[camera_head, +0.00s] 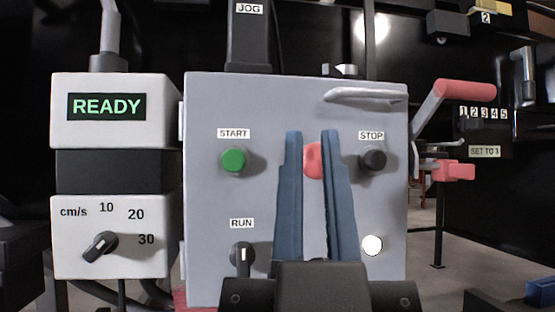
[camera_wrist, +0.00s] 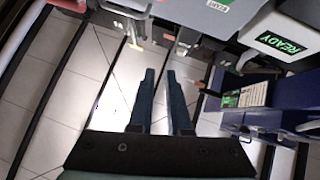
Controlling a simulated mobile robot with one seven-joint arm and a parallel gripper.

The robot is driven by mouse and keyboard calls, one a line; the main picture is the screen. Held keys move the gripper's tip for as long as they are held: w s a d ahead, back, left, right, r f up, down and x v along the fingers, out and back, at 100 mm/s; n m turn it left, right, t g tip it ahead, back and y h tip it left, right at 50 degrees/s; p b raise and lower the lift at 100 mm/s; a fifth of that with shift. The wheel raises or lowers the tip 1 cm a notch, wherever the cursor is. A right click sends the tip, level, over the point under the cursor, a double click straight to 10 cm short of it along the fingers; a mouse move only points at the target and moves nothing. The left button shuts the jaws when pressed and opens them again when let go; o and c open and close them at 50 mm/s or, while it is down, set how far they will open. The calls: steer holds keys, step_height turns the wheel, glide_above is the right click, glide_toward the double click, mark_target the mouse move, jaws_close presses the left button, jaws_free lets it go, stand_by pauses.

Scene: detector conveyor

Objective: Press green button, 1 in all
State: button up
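The green button (camera_head: 233,161) sits under the START label on the left of a grey control panel (camera_head: 205,215) in the head view. I cannot make it out in the wrist view. My gripper (camera_head: 312,134) points upward in front of the panel, its two blue fingers a narrow gap apart with nothing held. The fingertips show to the right of the green button, apart from it in the picture; their distance to the panel is unclear. In the wrist view the fingers (camera_wrist: 160,74) stand over tiled floor, also apart.
A red button (camera_head: 313,160) shows between my fingers, partly hidden. A black STOP button (camera_head: 372,160) is right of them, and a RUN knob (camera_head: 243,257) is below the green button. A READY display box (camera_head: 75,140) stands left. A red-handled lever (camera_head: 467,90) juts out right.

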jaws_close()
stand_by(1.4)
